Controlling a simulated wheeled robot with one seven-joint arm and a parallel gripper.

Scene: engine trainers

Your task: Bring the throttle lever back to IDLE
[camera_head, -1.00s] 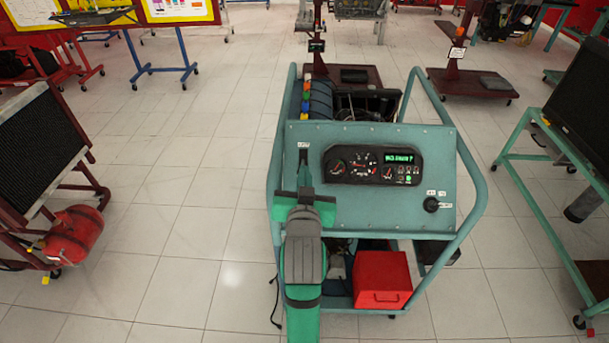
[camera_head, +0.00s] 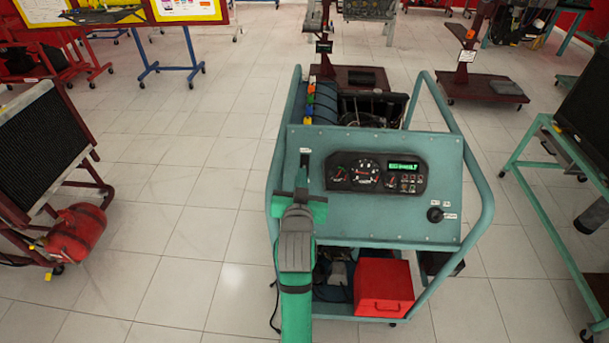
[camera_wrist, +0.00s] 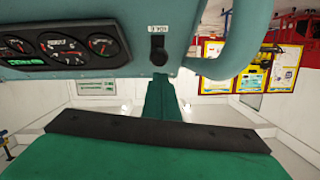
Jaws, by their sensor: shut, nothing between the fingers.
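The throttle lever (camera_head: 304,160) is a dark piece on the left of the teal sloping panel (camera_head: 400,223), just below a small white label. In the wrist view its black knob (camera_wrist: 158,48) stands beside a label that seems to read IDLE upside down. My gripper (camera_head: 301,184) is green and grey, shut and empty, in front of the panel just below the lever. The wrist view shows its green fingers (camera_wrist: 160,97) together, just below the knob. I cannot tell whether they touch it. The gripper hides the lower part of the lever area in the head view.
A gauge cluster (camera_head: 375,173) with a lit green display sits right of the lever. A black key-like knob (camera_head: 435,214) is at the panel's right. Teal tube rails (camera_head: 478,190) frame the stand. A red box (camera_head: 383,285) lies below. Open tiled floor is at left.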

